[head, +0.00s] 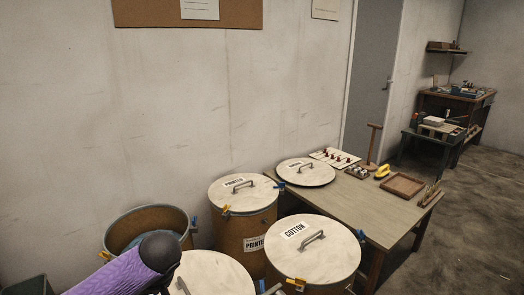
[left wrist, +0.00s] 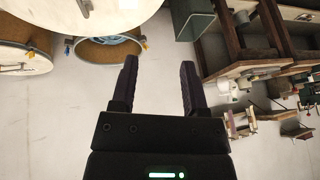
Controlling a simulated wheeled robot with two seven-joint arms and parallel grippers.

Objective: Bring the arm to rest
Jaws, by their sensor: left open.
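My left arm (head: 130,268), with a purple sleeve, comes in at the bottom left of the head view, in front of the open drum (head: 118,236). Its gripper is out of that view. In the left wrist view my left gripper (left wrist: 159,80) is open, with two dark fingers apart and nothing between them. My right gripper is in neither view.
A drum labelled COTTON (head: 300,268) and one marked PRINTED (head: 232,215) stand lidded beside the table (head: 365,205). Another lid (head: 215,275) is partly hidden by my arm. The table holds a loose lid (head: 305,177), a wooden tray (head: 402,185) and a yellow tool (head: 382,171).

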